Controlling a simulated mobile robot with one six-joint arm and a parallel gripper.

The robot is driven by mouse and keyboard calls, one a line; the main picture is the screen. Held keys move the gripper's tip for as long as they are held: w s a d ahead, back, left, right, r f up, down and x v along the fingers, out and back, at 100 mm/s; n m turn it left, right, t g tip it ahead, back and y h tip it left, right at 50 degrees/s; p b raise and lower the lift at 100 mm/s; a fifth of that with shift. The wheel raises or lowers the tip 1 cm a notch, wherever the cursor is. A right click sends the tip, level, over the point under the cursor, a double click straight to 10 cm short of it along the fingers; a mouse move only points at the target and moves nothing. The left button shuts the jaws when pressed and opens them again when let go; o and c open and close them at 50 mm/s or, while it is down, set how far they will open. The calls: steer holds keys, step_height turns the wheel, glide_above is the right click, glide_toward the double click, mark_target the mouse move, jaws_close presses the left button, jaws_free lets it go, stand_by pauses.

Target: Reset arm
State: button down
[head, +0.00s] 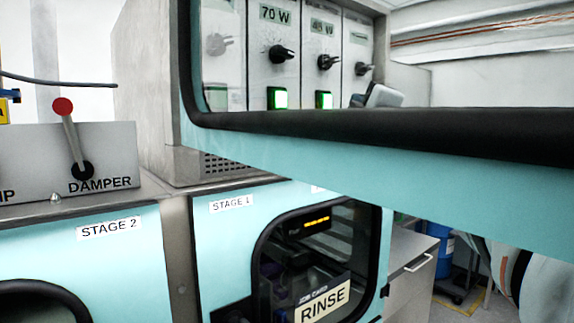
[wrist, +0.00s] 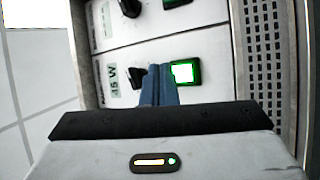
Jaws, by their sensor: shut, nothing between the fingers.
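My gripper (wrist: 160,72) shows in the wrist view with its two blue fingers shut together and nothing between them. The fingertips lie over the panel between a dark knob (wrist: 137,78) and a lit green switch (wrist: 186,72) beside the "45 W" label (wrist: 114,82). I cannot tell whether they touch the panel. In the head view, a grey part of my arm end shows in front of the modules at the right, partly hidden by the black door frame. The head view shows the "70 W" module (head: 275,14) and the "45 W" module (head: 322,29), each with a lit green switch.
A raised teal door (head: 400,165) with a black-edged window crosses the head view. Below are the "STAGE 1" (head: 231,203) and "STAGE 2" (head: 109,228) fronts, with a "RINSE" card (head: 323,303). A red-knobbed damper lever (head: 70,135) stands at left. A perforated plate (wrist: 268,60) flanks the modules.

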steer(key=s+d+f+m+g+h, duration=0.1)
steer(key=s+f+m+g, duration=0.25)
steer(key=f, duration=0.65)
steer(key=s+f+m+g+h, duration=0.1)
steer(key=s+f+m+g, duration=0.2)
steer(key=f, duration=0.7)
steer(key=s+d+f+m+g+h, duration=0.15)
steer(key=f+m+g, duration=0.25)
steer(key=f, duration=0.6)
steer(key=s+a+f+m+g+y, duration=0.1)
steer(key=s+f+g, duration=0.3)
steer(key=s+f, duration=0.5)
steer(key=s+a+f+m+g+y, duration=0.1)
steer(key=s+a+f+m+g, duration=0.2)
steer(key=s+f, duration=0.6)
steer(key=shift+s+a+f+m+g+b, duration=0.2)
steer(key=shift+f+m+g+b, duration=0.25)
steer(key=shift+m+g, duration=0.2)
